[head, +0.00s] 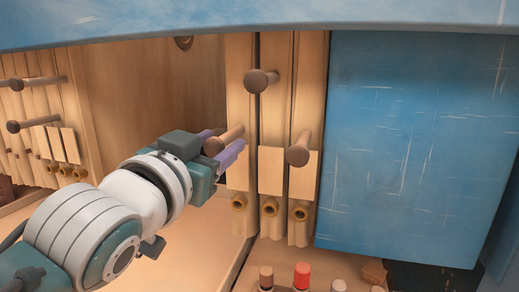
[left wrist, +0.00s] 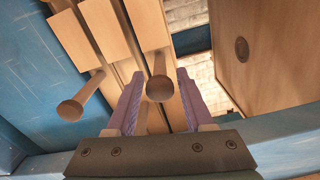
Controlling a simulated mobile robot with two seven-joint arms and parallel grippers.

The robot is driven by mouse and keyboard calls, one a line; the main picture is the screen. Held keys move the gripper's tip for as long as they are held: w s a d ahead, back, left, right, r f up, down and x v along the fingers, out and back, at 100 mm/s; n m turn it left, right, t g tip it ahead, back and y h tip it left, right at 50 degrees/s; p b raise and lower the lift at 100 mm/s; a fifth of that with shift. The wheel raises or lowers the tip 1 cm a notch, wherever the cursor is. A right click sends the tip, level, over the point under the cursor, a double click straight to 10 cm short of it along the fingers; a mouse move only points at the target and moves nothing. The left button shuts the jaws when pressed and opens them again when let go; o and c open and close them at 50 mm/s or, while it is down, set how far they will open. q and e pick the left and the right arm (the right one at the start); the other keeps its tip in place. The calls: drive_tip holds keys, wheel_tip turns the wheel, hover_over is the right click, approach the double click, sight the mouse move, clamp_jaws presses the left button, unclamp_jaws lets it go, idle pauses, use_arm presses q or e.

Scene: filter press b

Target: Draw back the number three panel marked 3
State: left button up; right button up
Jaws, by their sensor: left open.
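Three tall wooden panels stand side by side: a left one (head: 240,180), a middle one (head: 272,170) and a right one (head: 306,100). Each has a round-headed wooden peg. I can read no number on any of them, so I cannot tell which is panel 3. My left gripper (head: 221,146) has its purple fingers apart on either side of the left panel's peg (head: 231,134). In the left wrist view a peg head (left wrist: 160,88) shows between the open fingers (left wrist: 157,100), and another peg (left wrist: 76,104) stands outside them. My right gripper is not in view.
The middle peg (head: 262,81) and right peg (head: 299,152) stick out close by. A blue scratched wall (head: 410,150) stands right of the panels. Several more pegged panels (head: 40,125) are at far left. Small red and brown pegs (head: 302,276) are below.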

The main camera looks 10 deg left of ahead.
use_arm(q)
drive_tip(key=s, duration=0.6)
drive_tip(key=shift+s+a, duration=0.1)
drive_tip(key=shift+s, duration=0.3)
